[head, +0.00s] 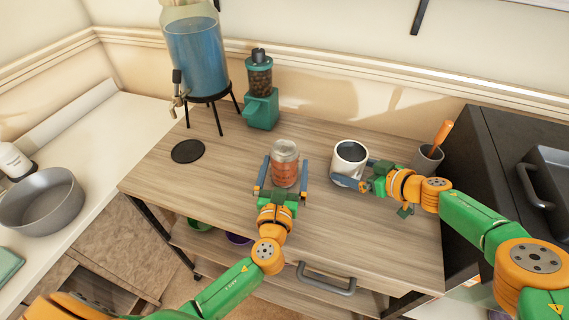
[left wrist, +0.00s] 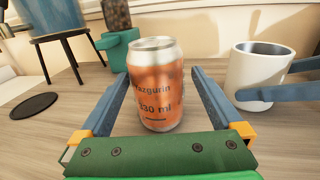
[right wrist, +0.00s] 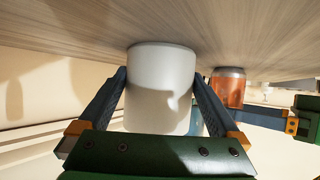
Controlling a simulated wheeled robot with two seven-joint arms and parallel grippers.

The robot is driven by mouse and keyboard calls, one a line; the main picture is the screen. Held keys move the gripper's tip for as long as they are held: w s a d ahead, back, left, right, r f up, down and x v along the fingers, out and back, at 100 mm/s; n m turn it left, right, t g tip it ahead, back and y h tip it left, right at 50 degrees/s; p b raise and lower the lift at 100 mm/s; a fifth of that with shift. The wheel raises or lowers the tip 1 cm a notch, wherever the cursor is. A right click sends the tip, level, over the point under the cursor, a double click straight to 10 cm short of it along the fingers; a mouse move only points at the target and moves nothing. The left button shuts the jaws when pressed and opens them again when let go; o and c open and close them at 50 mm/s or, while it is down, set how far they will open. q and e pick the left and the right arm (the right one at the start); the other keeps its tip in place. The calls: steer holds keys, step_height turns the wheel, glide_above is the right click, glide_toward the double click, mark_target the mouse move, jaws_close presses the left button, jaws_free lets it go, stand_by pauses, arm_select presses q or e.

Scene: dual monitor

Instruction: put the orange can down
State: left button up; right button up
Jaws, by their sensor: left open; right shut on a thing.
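The orange can (head: 285,166) stands upright on the wooden table (head: 225,200). My left gripper (head: 283,172) is open, with one finger on each side of the can. In the left wrist view the can (left wrist: 156,90) is between the fingers, with a visible gap on both sides. My right gripper (head: 362,178) is shut on the white mug (head: 349,158), to the right of the can. In the right wrist view the fingers press on both sides of the mug (right wrist: 160,88), and the can (right wrist: 228,88) shows beyond the right finger.
A blue water dispenser (head: 197,55) on a black stand and a green coffee grinder (head: 261,95) stand at the back. A black round coaster (head: 188,151) lies at the left. A grey cup (head: 427,158) with an orange-handled tool is at the right. The table's front left is clear.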

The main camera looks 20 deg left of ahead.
arm_select(q)
steer(key=w, duration=0.1)
steer(key=w+a, duration=0.1)
steer(key=w, duration=0.3)
steer(key=shift+w+a+f, duration=0.2)
steer(key=shift+w+a, duration=0.05)
jaws_close()
